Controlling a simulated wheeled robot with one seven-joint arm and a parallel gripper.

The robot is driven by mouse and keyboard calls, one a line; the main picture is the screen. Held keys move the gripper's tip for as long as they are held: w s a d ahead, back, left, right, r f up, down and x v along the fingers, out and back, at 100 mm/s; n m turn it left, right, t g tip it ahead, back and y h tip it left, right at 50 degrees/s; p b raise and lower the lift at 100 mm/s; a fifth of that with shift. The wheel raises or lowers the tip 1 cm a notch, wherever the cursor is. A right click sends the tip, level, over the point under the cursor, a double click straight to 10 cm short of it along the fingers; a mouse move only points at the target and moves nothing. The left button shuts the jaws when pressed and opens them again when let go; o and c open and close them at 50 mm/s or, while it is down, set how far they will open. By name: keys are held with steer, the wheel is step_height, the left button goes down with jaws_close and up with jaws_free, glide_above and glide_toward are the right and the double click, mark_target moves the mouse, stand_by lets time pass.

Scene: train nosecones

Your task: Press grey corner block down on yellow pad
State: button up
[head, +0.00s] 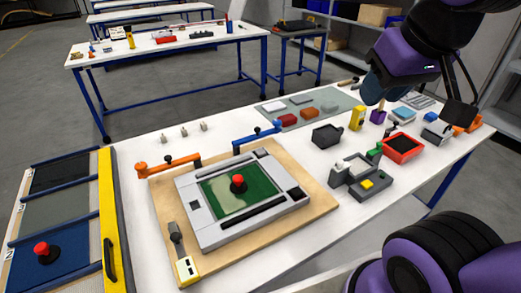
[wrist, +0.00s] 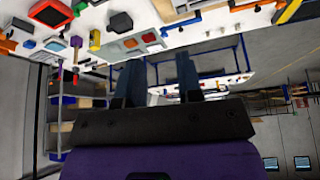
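A dark grey fixture (head: 374,194) stands on the white table, right of the wooden board, in the head view. A small yellow pad (head: 367,184) is on its front part. A lighter grey piece (head: 356,164), which may be the grey corner block, sits at the fixture's back left; I cannot tell how it is seated. In the wrist view my gripper (wrist: 158,78) has two dark fingers apart with nothing between them. In the head view my arm is over the table's right side, above and behind the fixture; its fingertips cannot be made out clearly.
A grey panel with a green screen (head: 250,197) lies on the wooden board (head: 322,203). The table's front edge is close to the fixture.

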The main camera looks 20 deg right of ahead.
steer(key=shift+w, duration=1.2)
jaws_close()
steer(key=n+g, duration=0.2)
steer(key=g, duration=0.3)
glide_above(261, 151)
step_height(261, 151, down, 30)
steer(key=shift+s+a+f, duration=0.1)
steer(key=shift+f, duration=3.4)
